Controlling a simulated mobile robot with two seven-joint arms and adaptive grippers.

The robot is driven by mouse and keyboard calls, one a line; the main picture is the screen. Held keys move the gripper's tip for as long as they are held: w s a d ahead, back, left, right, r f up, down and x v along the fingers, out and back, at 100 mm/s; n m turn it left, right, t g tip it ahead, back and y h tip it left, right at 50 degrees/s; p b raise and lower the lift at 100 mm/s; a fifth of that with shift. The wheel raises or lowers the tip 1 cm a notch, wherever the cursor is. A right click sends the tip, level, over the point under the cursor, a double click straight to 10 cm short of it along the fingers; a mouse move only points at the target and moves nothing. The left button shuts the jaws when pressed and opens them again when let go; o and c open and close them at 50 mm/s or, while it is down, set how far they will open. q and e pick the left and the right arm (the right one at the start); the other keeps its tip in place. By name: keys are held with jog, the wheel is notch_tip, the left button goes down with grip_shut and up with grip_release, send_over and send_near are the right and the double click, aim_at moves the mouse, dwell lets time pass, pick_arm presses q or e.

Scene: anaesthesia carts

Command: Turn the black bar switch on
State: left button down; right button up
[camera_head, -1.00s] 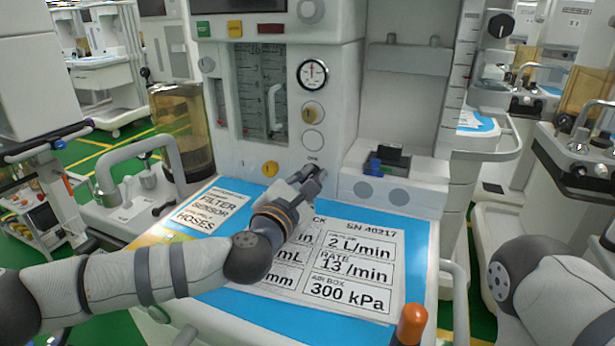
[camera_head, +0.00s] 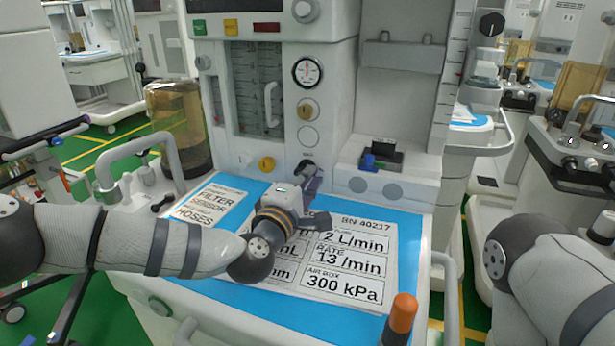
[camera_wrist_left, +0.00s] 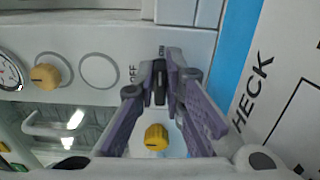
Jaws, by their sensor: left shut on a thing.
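The black bar switch (camera_wrist_left: 160,82) sits on the white front panel of the cart, between my left gripper's fingertips. In the left wrist view its bar runs up and down the picture, toward a small mark at the top. The word OFF is printed to its left. My left gripper (camera_wrist_left: 160,86) is shut on the bar, with a finger on each side. In the head view the left gripper (camera_head: 309,176) is at the panel's lower edge and hides most of the switch. My right gripper is out of view.
A yellow knob (camera_head: 266,163) is left of the switch, with a gauge (camera_head: 308,72) and another knob (camera_head: 308,109) above. A labelled sheet (camera_head: 345,262) covers the worktop below. An orange-topped handle (camera_head: 402,312) stands at the front right.

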pick_arm(q)
jog(key=shift+m, duration=0.4)
jog(key=c, duration=1.7)
grip_release()
jog(key=v, duration=1.2)
